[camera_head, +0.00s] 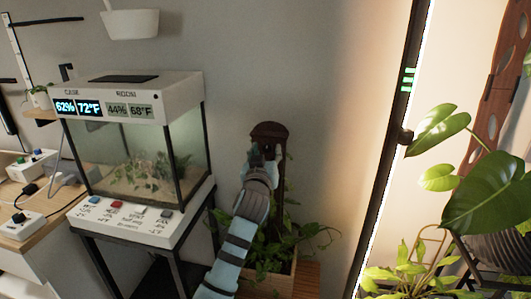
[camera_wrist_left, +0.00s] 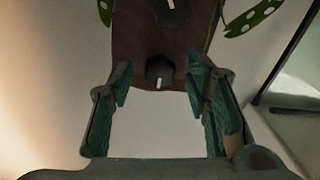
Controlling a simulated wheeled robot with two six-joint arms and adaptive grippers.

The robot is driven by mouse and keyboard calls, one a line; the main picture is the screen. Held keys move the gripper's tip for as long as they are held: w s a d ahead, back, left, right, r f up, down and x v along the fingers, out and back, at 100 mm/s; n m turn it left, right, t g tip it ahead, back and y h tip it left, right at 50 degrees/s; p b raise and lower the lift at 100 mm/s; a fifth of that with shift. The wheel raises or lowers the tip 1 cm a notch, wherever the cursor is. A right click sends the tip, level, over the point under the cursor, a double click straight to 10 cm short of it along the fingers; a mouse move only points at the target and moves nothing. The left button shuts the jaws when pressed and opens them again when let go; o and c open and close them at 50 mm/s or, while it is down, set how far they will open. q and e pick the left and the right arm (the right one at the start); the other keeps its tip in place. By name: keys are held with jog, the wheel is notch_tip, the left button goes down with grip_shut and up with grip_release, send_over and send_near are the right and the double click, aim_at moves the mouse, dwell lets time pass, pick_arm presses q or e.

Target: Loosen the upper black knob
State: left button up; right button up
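A dark brown board (camera_head: 270,129) with a rounded top stands in a planter against the wall, behind my left gripper (camera_head: 263,157). The left wrist view appears turned over, with the terrarium on the right side and the board's top end (camera_wrist_left: 130,50) pointing down. There, a black knob with a white mark (camera_wrist_left: 160,72), nearest that end, looks to be the upper one. My left gripper (camera_wrist_left: 160,84) is open, one finger on each side of this knob in the picture; I see no contact. Another black knob (camera_wrist_left: 171,12) is partly cut off. The head view hides both knobs.
A terrarium (camera_head: 140,150) on a black stand is left of my left arm. A wooden planter (camera_head: 272,283) with trailing leaves is below the board. A dark upright post (camera_head: 393,150) and large leaves (camera_head: 490,195) are on the right.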

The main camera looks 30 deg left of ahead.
pick_arm(q)
jog(key=shift+s, duration=0.1)
jog(key=v, duration=1.2)
jog(key=shift+f, duration=0.15)
